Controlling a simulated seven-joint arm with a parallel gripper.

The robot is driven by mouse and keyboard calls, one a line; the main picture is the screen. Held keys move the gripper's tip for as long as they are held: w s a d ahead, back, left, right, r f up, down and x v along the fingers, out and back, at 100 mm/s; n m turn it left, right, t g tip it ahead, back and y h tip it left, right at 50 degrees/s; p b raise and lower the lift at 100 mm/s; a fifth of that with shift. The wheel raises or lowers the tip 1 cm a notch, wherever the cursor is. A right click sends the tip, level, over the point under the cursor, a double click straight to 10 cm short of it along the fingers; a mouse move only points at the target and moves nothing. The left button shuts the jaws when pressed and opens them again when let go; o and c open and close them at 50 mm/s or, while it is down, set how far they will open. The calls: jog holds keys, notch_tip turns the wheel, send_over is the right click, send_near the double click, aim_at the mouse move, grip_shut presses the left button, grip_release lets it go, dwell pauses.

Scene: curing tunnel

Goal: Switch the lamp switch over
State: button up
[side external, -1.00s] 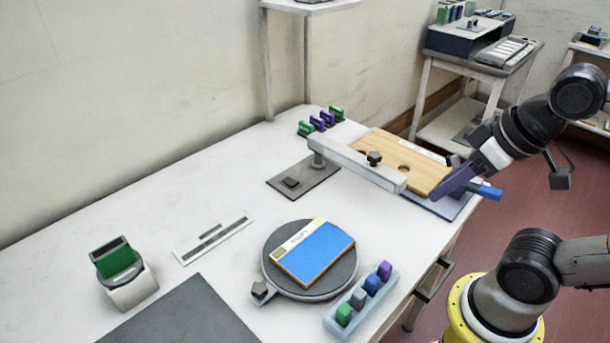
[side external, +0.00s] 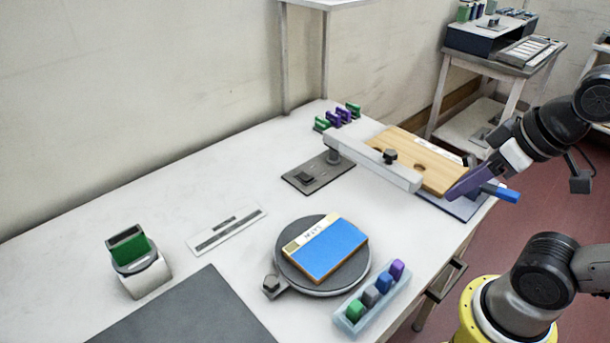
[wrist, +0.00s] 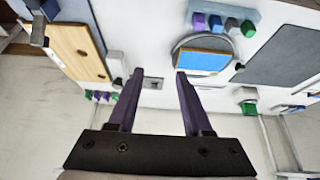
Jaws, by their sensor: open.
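A dark grey plate (side external: 318,172) with a small raised black rocker (side external: 305,178) lies on the white table behind the turntable; I take it to be the lamp switch. In the wrist view a small grey plate (wrist: 152,83) shows between my fingertips, some way beyond them. My gripper (side external: 465,186) has purple fingers and hangs over the right edge of the table, in front of the wooden board and well apart from the plate. In the wrist view my gripper (wrist: 159,76) is open, with nothing between its fingers. The rocker's setting is too small to tell.
A wooden board (side external: 430,172) lies under a pale bar (side external: 375,166) near my gripper. A turntable (side external: 345,282) carries a blue-topped block (side external: 328,250). A tray of coloured pieces (side external: 350,318), a green-topped holder (side external: 138,265) and a dark mat (side external: 195,315) stand nearer.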

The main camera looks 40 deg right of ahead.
jog(key=shift+c, duration=0.3)
jog(key=shift+n, duration=0.3)
jog(key=c, duration=0.5)
jog(key=shift+s+f+n, duration=0.15)
jog(key=shift+s+n, duration=0.1)
jog(key=shift+n, duration=0.15)
jog(key=shift+c, duration=1.1)
jog(key=r+n, duration=0.1)
jog(key=r, duration=0.1)
jog(key=w+r+n, duration=0.1)
jog(key=r+n, duration=0.1)
jog(key=shift+r, duration=0.1)
grip_shut()
jog(key=w+r+n+g, duration=0.2)
jog(key=w+r+n, duration=0.7)
jog(key=w, duration=0.4)
jog(key=w+n+g, duration=0.2)
jog(key=w+n, duration=0.1)
jog(key=w, duration=1.1)
jog(key=w+f+g, duration=0.1)
jog(key=w+f, duration=0.4)
jog(key=f, duration=0.4)
jog(key=w+f+n+g, duration=0.1)
jog(key=w+f+g, duration=0.1)
jog(key=w+f, duration=0.4)
notch_tip(320, 180, down, 3)
jog(key=shift+w+d+f+n, duration=0.2)
jog(key=shift+w+d+n, duration=0.05)
jog(key=shift+n, duration=0.05)
